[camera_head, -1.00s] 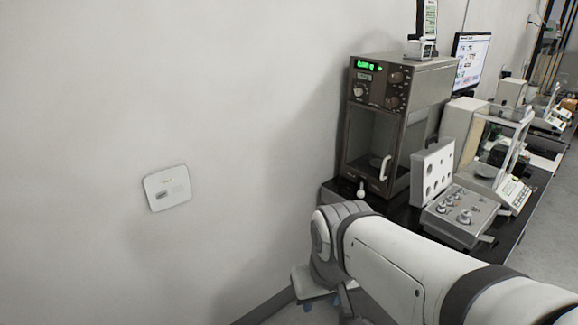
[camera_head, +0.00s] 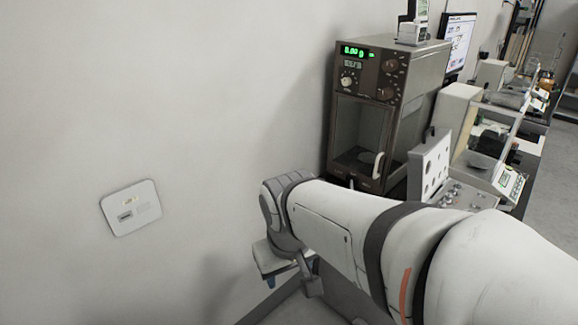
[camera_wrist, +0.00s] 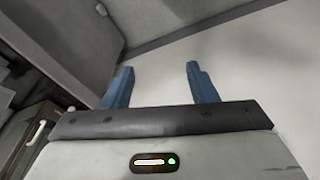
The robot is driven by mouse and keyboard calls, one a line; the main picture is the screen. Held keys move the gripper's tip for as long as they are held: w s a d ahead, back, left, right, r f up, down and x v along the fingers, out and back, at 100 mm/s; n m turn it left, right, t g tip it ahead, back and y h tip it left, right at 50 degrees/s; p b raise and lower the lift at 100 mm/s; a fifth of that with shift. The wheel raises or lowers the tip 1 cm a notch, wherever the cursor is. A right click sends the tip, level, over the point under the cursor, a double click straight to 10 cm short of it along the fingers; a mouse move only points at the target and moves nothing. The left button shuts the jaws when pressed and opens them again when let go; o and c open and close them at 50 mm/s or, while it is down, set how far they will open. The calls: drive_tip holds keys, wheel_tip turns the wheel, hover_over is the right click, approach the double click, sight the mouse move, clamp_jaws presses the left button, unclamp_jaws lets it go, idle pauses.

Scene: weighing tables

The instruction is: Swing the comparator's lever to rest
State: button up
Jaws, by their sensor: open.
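The comparator (camera_head: 402,75) is a tall brown cabinet with a green display, dark knobs and a glass door, standing against the wall in the head view. A white handle (camera_head: 378,165) is on its door. The small round-knobbed lever at its lower front is not clearly visible now, behind my arm. My gripper (camera_head: 272,276) is low and left of the comparator, near the wall, mostly hidden by my wrist. The wrist view shows its two blue fingers (camera_wrist: 160,80) apart with nothing between them. That view also shows a brown cabinet edge and a white handle (camera_wrist: 38,132) at the left.
A grey-white panel box with holes (camera_head: 428,170) and a glass-sided balance (camera_head: 490,140) stand right of the comparator. A monitor (camera_head: 458,40) is behind. A white wall plate (camera_head: 131,207) is on the wall at left. The wall is close beside my gripper.

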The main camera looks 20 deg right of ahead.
drive_tip(key=w+d+f+n+g+h+b, duration=0.1)
drive_tip(key=w+d+f+n+h, duration=0.25)
drive_tip(key=w+d, duration=0.3)
drive_tip(key=w+d+f+n+g+h+b, duration=0.1)
drive_tip(key=w+d+f+n+h, duration=0.1)
drive_tip(key=w+d+h, duration=0.35)
drive_tip(key=w+d+f+n+g+h+b, duration=0.2)
drive_tip(key=w+d+n, duration=0.1)
drive_tip(key=w+d, duration=0.55)
drive_tip(key=w+d+f+n+t+h+b, duration=0.2)
drive_tip(key=w+d+f+n+t+h, duration=0.4)
drive_tip(key=w+d+f+n, duration=0.65)
drive_tip(key=shift+m+t, duration=0.3)
drive_tip(key=shift+m, duration=0.5)
drive_tip(key=w+d, duration=0.1)
drive_tip(key=d, duration=0.1)
drive_tip(key=w+d+f, duration=0.1)
drive_tip(key=d, duration=0.1)
drive_tip(key=w+d+p, duration=0.1)
drive_tip(key=d, duration=0.1)
drive_tip(key=shift+w+d+f, duration=0.1)
drive_tip(key=shift+w+f, duration=0.05)
drive_tip(key=shift+w, duration=0.25)
